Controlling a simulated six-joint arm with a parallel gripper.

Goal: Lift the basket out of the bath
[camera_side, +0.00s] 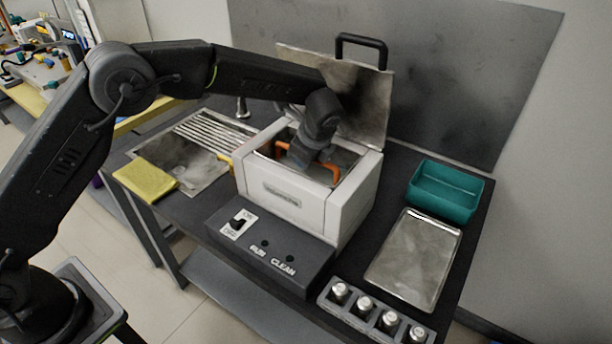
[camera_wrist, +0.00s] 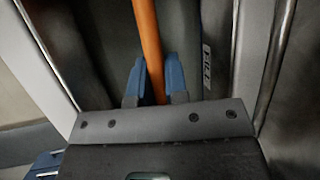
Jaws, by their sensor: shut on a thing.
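The bath is a white box-shaped machine (camera_side: 300,205) with its metal lid (camera_side: 350,95) standing open at the back. The basket's orange handle (camera_side: 322,172) shows inside the opening, under my gripper (camera_side: 302,160). In the wrist view the orange handle (camera_wrist: 148,45) runs between the two blue fingertips of my gripper (camera_wrist: 152,80), which is shut on it. The basket's body is mostly hidden by the bath walls and my wrist, so I cannot tell how deep it sits.
A control box with a switch and buttons (camera_side: 265,245) stands in front of the bath. To the right are a teal bin (camera_side: 445,190), a metal tray (camera_side: 413,258) and a holder with several small metal cylinders (camera_side: 375,312). A sink with a drainer (camera_side: 190,165) and yellow cloth (camera_side: 146,180) lie left.

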